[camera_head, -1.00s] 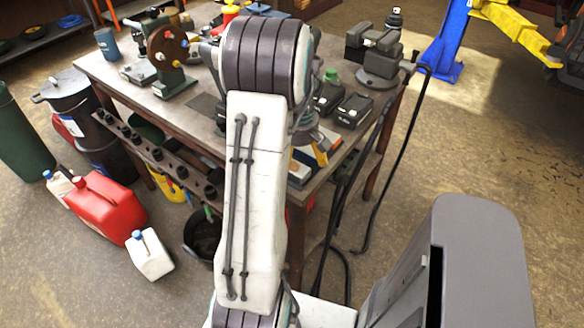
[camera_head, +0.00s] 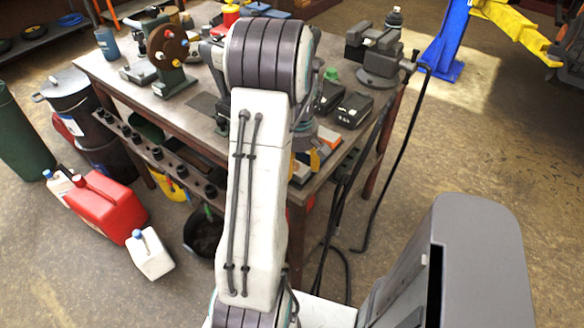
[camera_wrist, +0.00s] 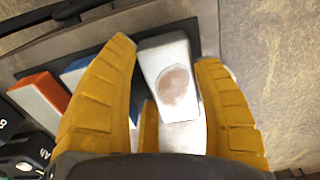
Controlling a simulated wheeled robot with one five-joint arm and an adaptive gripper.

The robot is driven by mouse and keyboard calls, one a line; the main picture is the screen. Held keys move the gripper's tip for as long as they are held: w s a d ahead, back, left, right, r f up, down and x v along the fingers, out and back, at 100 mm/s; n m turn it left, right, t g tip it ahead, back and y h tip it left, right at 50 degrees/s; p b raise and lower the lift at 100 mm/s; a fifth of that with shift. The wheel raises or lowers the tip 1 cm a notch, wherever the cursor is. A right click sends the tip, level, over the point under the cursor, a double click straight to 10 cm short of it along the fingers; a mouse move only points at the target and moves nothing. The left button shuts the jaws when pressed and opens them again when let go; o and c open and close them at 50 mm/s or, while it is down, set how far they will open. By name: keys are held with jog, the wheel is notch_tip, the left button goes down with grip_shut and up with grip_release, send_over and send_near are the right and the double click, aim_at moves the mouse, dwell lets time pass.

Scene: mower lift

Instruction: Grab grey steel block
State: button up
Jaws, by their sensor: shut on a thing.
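The grey steel block (camera_wrist: 172,50) is a pale grey block with a brownish oval patch on its face, in the middle of the wrist view. My gripper (camera_wrist: 165,58) has its two yellow fingers on either side of this block and is shut on it. The lower part of the block lies deep between the fingers. In the head view my arm hides most of the gripper and I cannot make out the grey block there.
An orange-topped block (camera_wrist: 38,92) and a blue-topped block (camera_wrist: 88,72) lie left of the grey block on a dark tray. Dark battery-like packs (camera_head: 352,110) sit behind on the workbench (camera_head: 120,85). A vise (camera_head: 378,62) stands at the back right corner.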

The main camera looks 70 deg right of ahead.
jog(key=c, duration=0.5)
jog(key=shift+r, duration=0.1)
